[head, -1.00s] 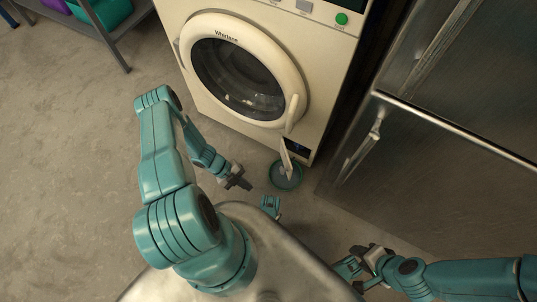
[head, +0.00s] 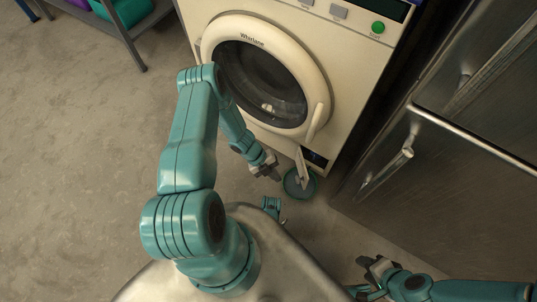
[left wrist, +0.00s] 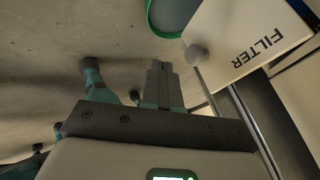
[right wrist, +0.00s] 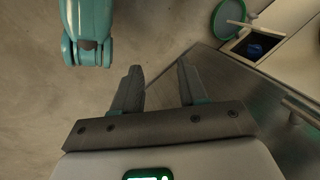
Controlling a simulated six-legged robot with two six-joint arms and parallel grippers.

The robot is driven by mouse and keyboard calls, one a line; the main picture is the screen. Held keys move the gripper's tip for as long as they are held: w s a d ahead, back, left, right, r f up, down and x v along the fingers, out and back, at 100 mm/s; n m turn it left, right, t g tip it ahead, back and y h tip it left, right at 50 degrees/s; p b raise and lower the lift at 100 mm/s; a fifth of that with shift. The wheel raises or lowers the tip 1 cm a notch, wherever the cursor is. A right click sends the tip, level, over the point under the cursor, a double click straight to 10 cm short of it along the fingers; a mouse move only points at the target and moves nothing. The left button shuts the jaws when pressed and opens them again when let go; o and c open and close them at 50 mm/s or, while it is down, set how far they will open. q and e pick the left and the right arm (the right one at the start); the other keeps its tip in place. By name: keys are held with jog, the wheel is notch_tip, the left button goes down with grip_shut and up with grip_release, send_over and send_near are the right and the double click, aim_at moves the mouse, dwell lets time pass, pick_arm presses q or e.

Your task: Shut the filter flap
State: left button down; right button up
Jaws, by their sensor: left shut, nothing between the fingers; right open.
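The filter flap (head: 303,165) stands open, swung out from the low front corner of the washing machine (head: 241,137). In the left wrist view the flap (left wrist: 248,32) shows its FILTER lettering and a round grey knob (left wrist: 195,54). The filter opening (head: 315,158) is uncovered; in the right wrist view something blue (right wrist: 256,48) shows inside it. My left gripper (head: 269,173) is shut and empty, just left of the flap, with a gap visible between them in the head view. My right gripper (head: 368,264) is open and empty, well away near the steel cabinet.
A green-rimmed dish (head: 299,184) sits on the floor under the flap. The steel cabinet (head: 440,180) stands close on the right. The washer's round door (head: 262,75) is shut. The floor to the left (head: 75,170) is clear; a shelf (head: 138,42) stands at top left.

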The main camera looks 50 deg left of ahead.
pick_arm(q)
jog(key=w+d, duration=0.1)
jog(key=w+d+f+b, duration=0.1)
jog(key=w+d+f, duration=0.1)
jog(key=w, duration=0.1)
jog(key=shift+d+b, duration=0.2)
jog(key=shift+b, duration=0.15)
pick_arm(e)
jog(key=shift+w+d+f+t, duration=0.15)
jog(key=shift+w+f, duration=0.25)
jog(key=shift+f, duration=0.15)
jog(key=shift+w+d+f+t, duration=0.15)
jog(key=shift+w+f, duration=0.25)
jog(key=shift+f, duration=0.15)
